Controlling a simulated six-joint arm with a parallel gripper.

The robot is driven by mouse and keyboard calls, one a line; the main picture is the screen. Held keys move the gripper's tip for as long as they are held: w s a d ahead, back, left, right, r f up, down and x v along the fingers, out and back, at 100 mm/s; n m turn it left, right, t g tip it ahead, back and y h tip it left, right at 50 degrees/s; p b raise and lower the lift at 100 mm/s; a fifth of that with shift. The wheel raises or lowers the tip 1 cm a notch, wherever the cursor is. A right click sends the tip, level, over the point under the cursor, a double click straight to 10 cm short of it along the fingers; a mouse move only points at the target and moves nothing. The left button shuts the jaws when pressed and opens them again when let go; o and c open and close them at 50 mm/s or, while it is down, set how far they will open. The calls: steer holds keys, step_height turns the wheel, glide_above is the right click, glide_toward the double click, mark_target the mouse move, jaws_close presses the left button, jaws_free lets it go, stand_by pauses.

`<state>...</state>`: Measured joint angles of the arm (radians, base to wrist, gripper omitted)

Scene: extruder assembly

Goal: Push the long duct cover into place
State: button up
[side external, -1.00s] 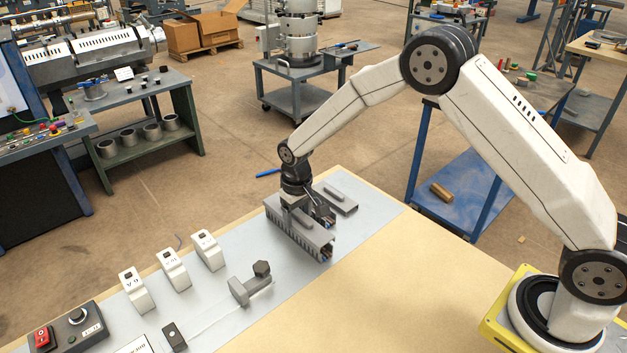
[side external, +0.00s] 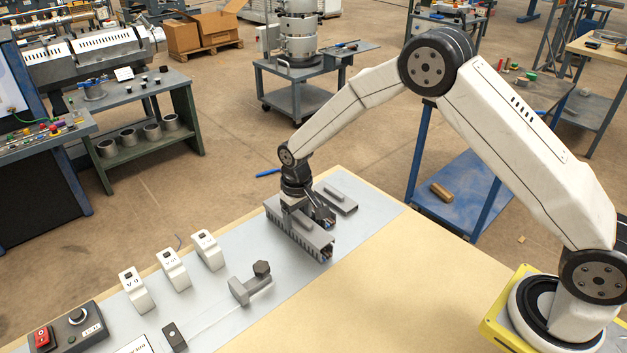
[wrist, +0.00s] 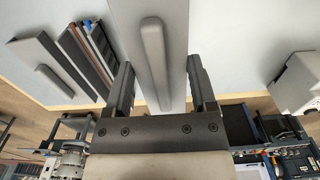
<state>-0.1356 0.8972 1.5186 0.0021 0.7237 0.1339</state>
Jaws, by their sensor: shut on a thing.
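The long duct cover (side external: 297,232) is a grey plate on top of the slotted grey long duct (side external: 300,242) on the mat. In the wrist view the cover (wrist: 180,35) runs between my fingers, with a raised bar handle (wrist: 152,50) along its middle. My gripper (side external: 305,212) points down over the duct and is shut on the cover; it also shows in the wrist view (wrist: 160,72). The exact finger contact is hard to see. Whether the cover's edges sit flush on the duct walls cannot be told.
A shorter cover (side external: 336,198) with a bar handle lies behind the duct. Beside it, an open duct (wrist: 92,48) holds coloured wires. A grey bolt-headed part (side external: 250,286) and several white modules (side external: 172,269) stand to the left. The table's right side is clear.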

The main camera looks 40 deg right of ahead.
steer(key=shift+f, duration=0.8)
steer(key=o, duration=1.2)
steer(key=shift+c, duration=0.2)
steer(key=shift+r, duration=0.1)
steer(key=shift+r, duration=3.85)
